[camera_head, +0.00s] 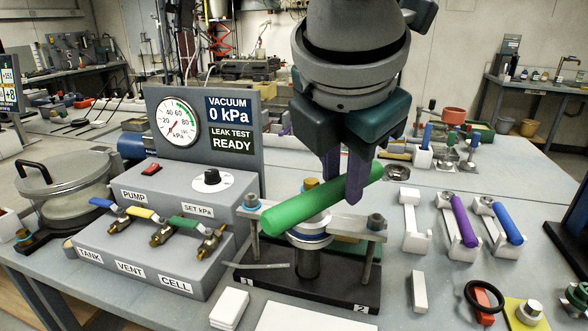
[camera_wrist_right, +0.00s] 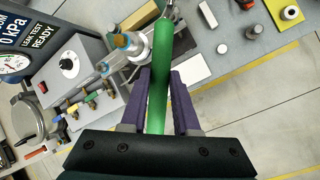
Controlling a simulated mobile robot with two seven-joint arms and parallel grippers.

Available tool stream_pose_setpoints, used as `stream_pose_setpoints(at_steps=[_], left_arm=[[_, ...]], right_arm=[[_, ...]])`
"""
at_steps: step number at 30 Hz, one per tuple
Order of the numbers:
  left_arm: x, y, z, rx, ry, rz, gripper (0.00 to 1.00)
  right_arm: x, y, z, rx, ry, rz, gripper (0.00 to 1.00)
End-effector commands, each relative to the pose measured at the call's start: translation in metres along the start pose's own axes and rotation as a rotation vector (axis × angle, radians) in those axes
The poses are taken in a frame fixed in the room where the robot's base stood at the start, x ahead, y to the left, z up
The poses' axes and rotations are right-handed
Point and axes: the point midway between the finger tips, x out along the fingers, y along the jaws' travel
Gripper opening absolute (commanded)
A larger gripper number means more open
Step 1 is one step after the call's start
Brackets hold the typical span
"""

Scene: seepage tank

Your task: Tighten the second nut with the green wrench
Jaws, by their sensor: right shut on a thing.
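My right gripper (camera_head: 344,182) reaches down from the top and is shut on the green wrench (camera_head: 300,218) by its thick handle. The wrench lies slanted above the test cell, its near end towards the lower left. The cell's clamp bar (camera_head: 345,231) has a nut at each end: the first nut (camera_head: 252,200) at left and the second nut (camera_head: 376,222) at right, by the base mark 2. I cannot tell whether the wrench touches either nut.
A grey pump panel (camera_head: 150,250) with coloured valves stands left of the cell. Right of it are a white holder (camera_head: 415,230), a purple wrench (camera_head: 463,220) and a blue wrench (camera_head: 507,222). A black ring (camera_head: 483,296) and small parts lie at the front right.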

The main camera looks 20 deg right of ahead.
Motion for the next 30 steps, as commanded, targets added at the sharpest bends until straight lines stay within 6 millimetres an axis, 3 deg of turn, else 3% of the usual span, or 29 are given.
stream_pose_setpoints(at_steps=[3,13,20,30], left_arm=[[0.011,0.001,0.003,0.000,0.001,0.000,1.00],[0.009,0.001,0.003,0.001,0.001,0.001,1.00],[-0.006,0.000,-0.002,0.001,0.001,0.001,1.00],[0.018,0.001,0.006,0.001,0.001,0.002,1.00]], right_arm=[[0.011,0.000,-0.004,-0.038,0.014,0.017,0.00],[0.009,0.001,-0.004,-0.050,0.017,0.020,0.00],[0.005,0.002,-0.002,-0.051,0.015,0.017,0.00],[0.046,-0.012,-0.020,-0.051,0.014,0.018,0.00]])
